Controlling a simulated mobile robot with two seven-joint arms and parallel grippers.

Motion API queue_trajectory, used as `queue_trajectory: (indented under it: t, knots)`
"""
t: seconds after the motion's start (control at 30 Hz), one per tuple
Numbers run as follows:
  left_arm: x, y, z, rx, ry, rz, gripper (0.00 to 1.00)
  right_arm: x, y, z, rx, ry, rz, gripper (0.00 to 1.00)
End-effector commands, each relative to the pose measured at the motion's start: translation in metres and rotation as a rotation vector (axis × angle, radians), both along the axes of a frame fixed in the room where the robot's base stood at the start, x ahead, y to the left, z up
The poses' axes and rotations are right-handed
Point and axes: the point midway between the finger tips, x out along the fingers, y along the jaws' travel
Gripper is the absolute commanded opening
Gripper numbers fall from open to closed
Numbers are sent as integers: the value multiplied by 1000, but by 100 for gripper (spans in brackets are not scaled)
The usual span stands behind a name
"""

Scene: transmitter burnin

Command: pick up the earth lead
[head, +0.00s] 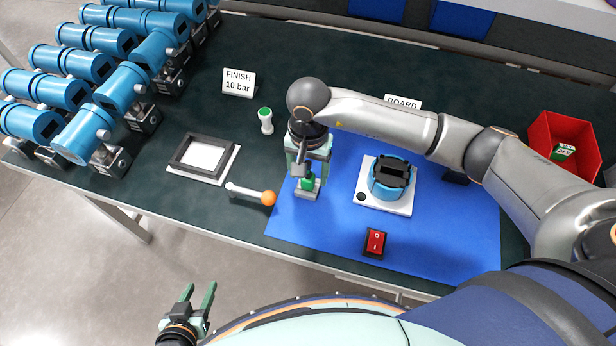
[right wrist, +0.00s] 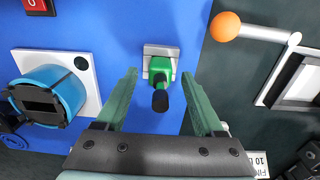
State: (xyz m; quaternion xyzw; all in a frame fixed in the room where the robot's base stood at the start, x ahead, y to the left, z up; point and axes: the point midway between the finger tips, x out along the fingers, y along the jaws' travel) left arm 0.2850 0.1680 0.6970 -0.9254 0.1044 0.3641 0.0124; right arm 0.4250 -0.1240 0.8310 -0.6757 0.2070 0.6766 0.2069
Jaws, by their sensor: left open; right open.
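The earth lead (head: 308,183) appears to be the small green plug with a black end. It sits on a grey metal block on the left part of the blue mat (head: 440,240). In the right wrist view the green plug (right wrist: 160,68) shows between my right gripper's fingers (right wrist: 158,78), with gaps on both sides. My right gripper (head: 307,165) is open, pointing down just above the plug, and partly hides it in the head view. My left gripper (head: 199,297) is open and empty, off the table's front edge.
A blue round unit on a white plate (head: 400,207) and a red switch (head: 375,242) are on the mat. An orange-knobbed lever (head: 268,197) and a black frame (head: 203,155) stand to the left. Blue transmitters (head: 95,120) fill the far left; a red bin (head: 560,130) is right.

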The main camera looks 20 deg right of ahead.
Motion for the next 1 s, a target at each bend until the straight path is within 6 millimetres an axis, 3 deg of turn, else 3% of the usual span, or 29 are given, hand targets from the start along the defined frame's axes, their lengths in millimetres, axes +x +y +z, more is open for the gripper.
queue_trajectory:
  t: [0.13,0.37,1.0]
  knots:
    - [1,0,2,0,-2,0,50,0,0,-13,0,0,-1,70]
    - [2,0,1,-1,-3,0,50,0,0,-15,0,-2,0,70]
    - [2,0,2,-1,-4,0,50,0,0,-14,0,-1,0,0]
